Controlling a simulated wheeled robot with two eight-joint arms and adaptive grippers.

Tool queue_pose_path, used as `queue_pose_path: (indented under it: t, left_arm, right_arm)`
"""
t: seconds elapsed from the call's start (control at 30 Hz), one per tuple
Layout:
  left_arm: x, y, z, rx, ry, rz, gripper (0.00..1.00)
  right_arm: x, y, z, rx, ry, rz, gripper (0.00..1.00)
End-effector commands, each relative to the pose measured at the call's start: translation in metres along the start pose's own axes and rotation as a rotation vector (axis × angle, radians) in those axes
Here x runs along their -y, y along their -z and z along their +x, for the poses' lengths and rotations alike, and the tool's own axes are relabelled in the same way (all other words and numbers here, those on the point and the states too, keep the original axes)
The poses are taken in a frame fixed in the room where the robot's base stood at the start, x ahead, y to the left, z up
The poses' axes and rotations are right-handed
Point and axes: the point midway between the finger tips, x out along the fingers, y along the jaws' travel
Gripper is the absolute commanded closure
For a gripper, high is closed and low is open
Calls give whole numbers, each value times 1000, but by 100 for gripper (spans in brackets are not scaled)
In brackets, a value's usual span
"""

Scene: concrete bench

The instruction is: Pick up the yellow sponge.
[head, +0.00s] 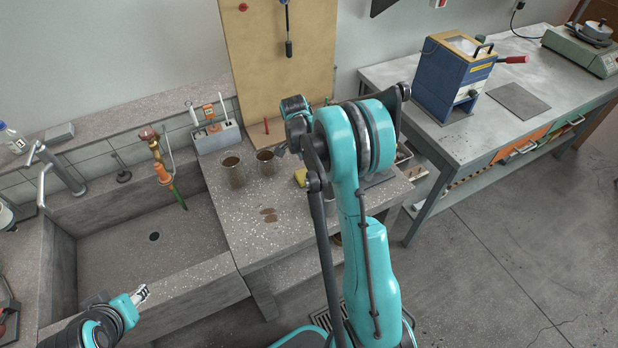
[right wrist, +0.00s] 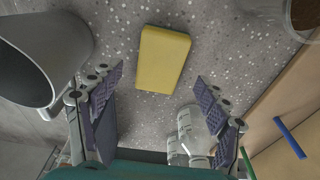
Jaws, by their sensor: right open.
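The yellow sponge (right wrist: 163,58) lies flat on the speckled concrete bench in the right wrist view. In the head view only a small part of the sponge (head: 300,177) shows beside my right arm. My right gripper (right wrist: 160,95) is open and empty, its two fingers spread on either side, with the sponge ahead between them and not touched. In the head view the right gripper is mostly hidden behind the arm. My left gripper (head: 141,294) is over the front edge of the sink, away from the sponge; its finger opening is too small to judge.
A grey cylindrical container (right wrist: 45,50) stands left of the sponge in the wrist view. A whitish object (right wrist: 190,130) is near the right finger. Two brown-filled beakers (head: 232,170) (head: 266,162) stand on the bench. A wooden board (head: 280,60) rises behind; the sink (head: 150,235) is left.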

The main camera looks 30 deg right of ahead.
Motion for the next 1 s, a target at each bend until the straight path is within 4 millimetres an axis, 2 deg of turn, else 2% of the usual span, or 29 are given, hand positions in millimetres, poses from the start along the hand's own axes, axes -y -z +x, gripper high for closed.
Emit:
queue_pose_path:
  t: [0.03,0.13,0.4,0.5,0.57,0.87,1.0]
  left_arm:
    - [0,-5,7,0,0,0,60]
    - [0,-8,10,0,0,0,60]
    - [0,-7,10,0,0,0,60]
    - [0,-7,10,0,0,0,60]
    - [0,-7,10,0,0,0,60]
    - [0,-7,10,0,0,0,60]
    - [0,-5,7,0,0,0,60]
  right_arm:
    - [-1,-3,13,0,0,-1,24]
    - [-1,-2,26,0,0,0,24]
    - [-1,-2,29,0,1,-1,24]
    - [-1,-2,29,0,1,-1,50]
    - [-1,-2,29,0,1,-1,64]
    - [-1,-2,29,0,1,-1,64]
    - [-1,-1,20,0,1,-1,64]
